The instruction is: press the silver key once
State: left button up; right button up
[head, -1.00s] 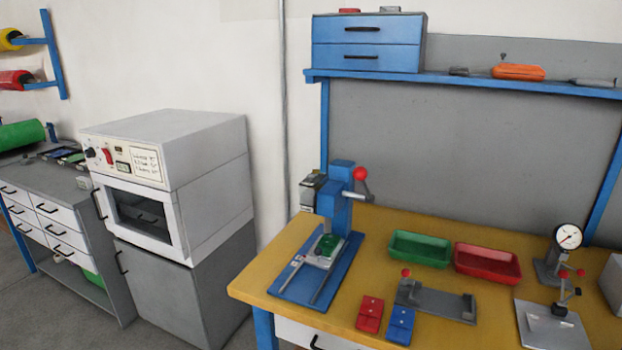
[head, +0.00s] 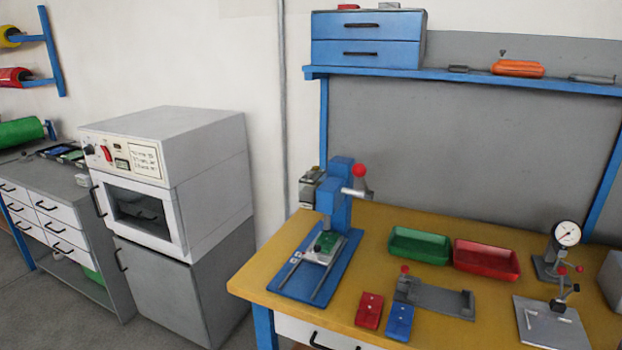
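I cannot make out a silver key for certain at this size. The white oven (head: 165,185) stands left of centre with its door closed. Its front control panel (head: 125,160) carries a black knob (head: 89,149), a red switch (head: 106,153), a small display (head: 122,164) and a printed label (head: 145,161). Any small silver key there is too small to tell. A blue hand press (head: 340,200) with a red-balled lever (head: 359,170) stands on the yellow bench, with a green piece (head: 326,241) in its fixture. Neither of my grippers shows in the head view.
The yellow bench (head: 262,282) also holds a green tray (head: 419,246), a red tray (head: 487,260), red and blue blocks, and a dial gauge (head: 566,234). A grey drawer bench (head: 85,210) stands left of the oven. Some grey floor shows at lower left.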

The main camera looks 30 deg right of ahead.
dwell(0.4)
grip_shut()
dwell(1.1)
